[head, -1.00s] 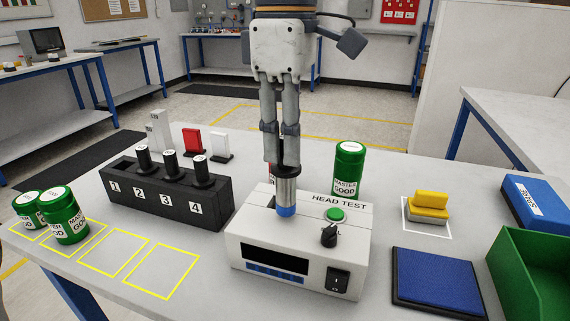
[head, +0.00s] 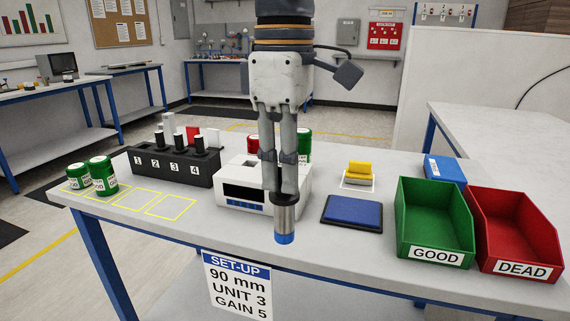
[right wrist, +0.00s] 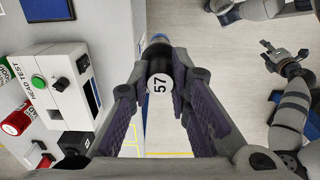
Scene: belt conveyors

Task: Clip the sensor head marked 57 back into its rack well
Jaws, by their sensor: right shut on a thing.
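My right gripper (head: 284,190) is shut on the sensor head (head: 286,216), which has a black top, silver body and blue tip. It hangs upright in front of the head test unit. In the right wrist view the sensor head (right wrist: 160,84) shows its "57" label between the fingers. The black rack (head: 180,168), numbered 1 to 4, stands left of the tester. Black-topped heads stand in wells 2, 3 and 4; well 1 looks empty. My left gripper (right wrist: 284,48) shows in the right wrist view, open and empty, away from the table.
The white head test unit (head: 237,194) is behind the held head. Green jars (head: 103,177) stand left near yellow outlines. A blue pad (head: 352,212), a green GOOD bin (head: 436,256) and a red DEAD bin (head: 519,266) lie right. A set-up sign (head: 237,286) hangs in front.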

